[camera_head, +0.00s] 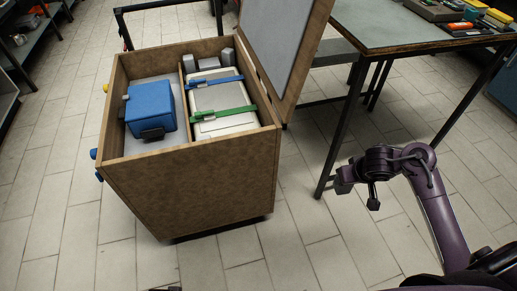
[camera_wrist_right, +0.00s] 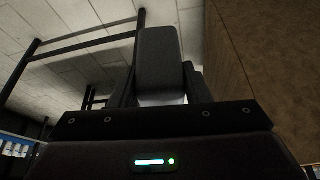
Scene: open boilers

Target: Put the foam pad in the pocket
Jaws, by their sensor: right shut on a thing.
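A dark grey rounded block, which looks like the foam pad (camera_wrist_right: 160,60), stands between the fingers of my right gripper (camera_wrist_right: 160,95) in the right wrist view. The gripper is shut on it. In the head view my right gripper (camera_head: 345,180) is right of the open wooden crate (camera_head: 195,180), apart from it and beside the table leg; the pad is hard to make out there. The crate has two compartments. The left holds a blue box (camera_head: 150,106) with a black piece (camera_head: 152,134) at its front. The right holds a white case (camera_head: 218,98). The pocket cannot be told clearly.
Blue (camera_head: 215,81) and green (camera_head: 224,114) straps cross the white case. Grey blocks (camera_head: 208,63) sit behind it. The crate's lid (camera_head: 282,40) stands open at the right. A table (camera_head: 400,30) with tools is at the upper right. The floor in front is clear.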

